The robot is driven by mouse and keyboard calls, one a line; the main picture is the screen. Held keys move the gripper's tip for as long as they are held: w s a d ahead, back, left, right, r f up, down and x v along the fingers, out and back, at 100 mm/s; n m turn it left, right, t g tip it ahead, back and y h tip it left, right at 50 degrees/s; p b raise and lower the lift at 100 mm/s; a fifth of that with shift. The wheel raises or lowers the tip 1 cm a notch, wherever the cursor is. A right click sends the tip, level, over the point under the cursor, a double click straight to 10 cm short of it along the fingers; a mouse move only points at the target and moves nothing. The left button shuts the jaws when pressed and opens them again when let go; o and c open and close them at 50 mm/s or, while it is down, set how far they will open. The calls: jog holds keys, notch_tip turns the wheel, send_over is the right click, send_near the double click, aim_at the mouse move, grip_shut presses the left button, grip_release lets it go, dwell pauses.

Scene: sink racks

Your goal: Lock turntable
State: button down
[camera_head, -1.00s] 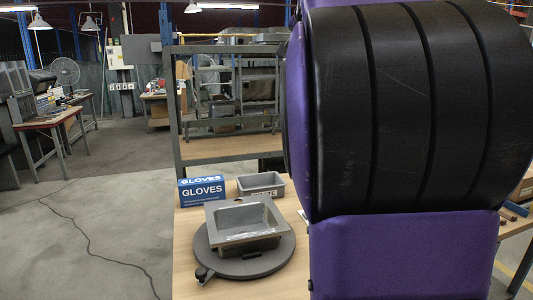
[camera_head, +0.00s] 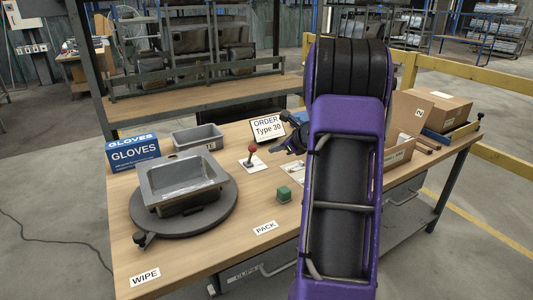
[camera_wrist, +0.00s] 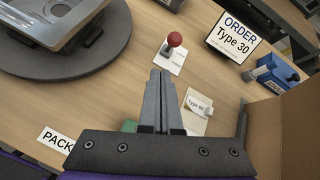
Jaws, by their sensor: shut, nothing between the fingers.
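The turntable (camera_head: 222,215) is a dark grey round disc on the wooden table, with a grey sink (camera_head: 182,180) on it. A small black knob (camera_head: 143,239) sits at its front-left rim. In the wrist view the turntable (camera_wrist: 112,50) shows at upper left, with the sink (camera_wrist: 60,18) on it. A red-ball lever (camera_head: 252,149) stands on a white plate right of the turntable; it shows in the wrist view too (camera_wrist: 174,40). My gripper (camera_wrist: 161,74) is shut and empty, above the table, right of the turntable. In the head view my arm partly hides it.
A blue gloves box (camera_head: 133,152) and a grey bin (camera_head: 197,138) stand behind the turntable. An order sign (camera_head: 268,128) stands at the back. Cardboard boxes (camera_head: 436,110) are on the right.

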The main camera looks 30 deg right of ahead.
jog(key=w+f+m, duration=0.1)
jog(key=w+f, duration=0.1)
jog(key=w+d+f+m, duration=0.1)
jog(key=w+f, duration=0.1)
jog(key=f, duration=0.1)
jog(key=w+f+m+b, duration=0.1)
jog(key=w+f, duration=0.1)
jog(key=f, duration=0.1)
jog(key=shift+w+d+t, duration=0.25)
jog(key=shift+w+t, duration=0.1)
jog(key=shift+t, duration=0.05)
jog(key=w, duration=0.2)
jog(key=w+r, duration=0.1)
jog(key=w, duration=0.1)
jog(key=shift+a, duration=0.2)
jog(key=shift+r+p, duration=0.1)
jog(key=shift+p, duration=0.3)
